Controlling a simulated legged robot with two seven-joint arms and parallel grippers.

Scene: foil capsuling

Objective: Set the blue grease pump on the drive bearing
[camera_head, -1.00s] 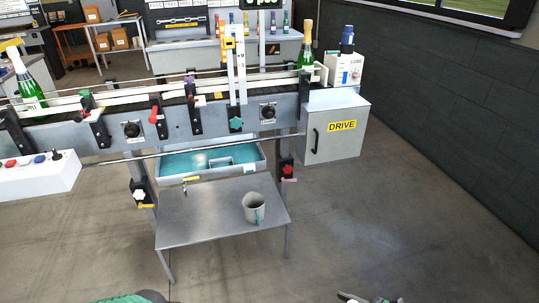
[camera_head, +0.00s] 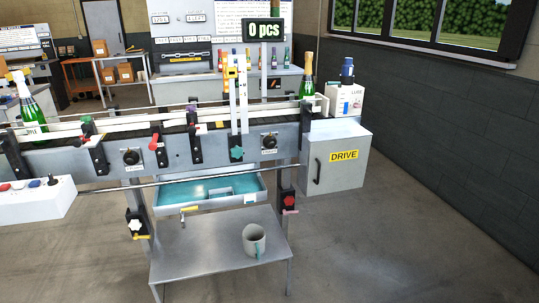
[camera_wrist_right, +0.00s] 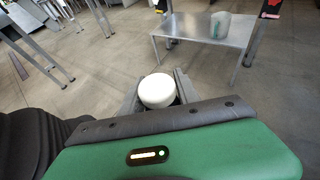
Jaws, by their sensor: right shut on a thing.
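The blue grease pump (camera_head: 347,70) stands upright at the white box marked LUBE (camera_head: 346,101), above the grey cabinet marked DRIVE (camera_head: 341,158) at the right end of the conveyor. I cannot make out the drive bearing itself. My right gripper (camera_wrist_right: 157,88) shows in the right wrist view. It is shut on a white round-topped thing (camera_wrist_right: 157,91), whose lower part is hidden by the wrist. It is in open air in front of the low metal table, far from the pump. My left gripper is not in view.
A grey mug (camera_head: 254,241) stands on the low metal table (camera_head: 195,258), under a blue-lined tray (camera_head: 180,193). Green bottles (camera_head: 307,88) stand on the conveyor (camera_head: 215,141). A white control box (camera_head: 35,200) is at left. Floor right of the table is clear.

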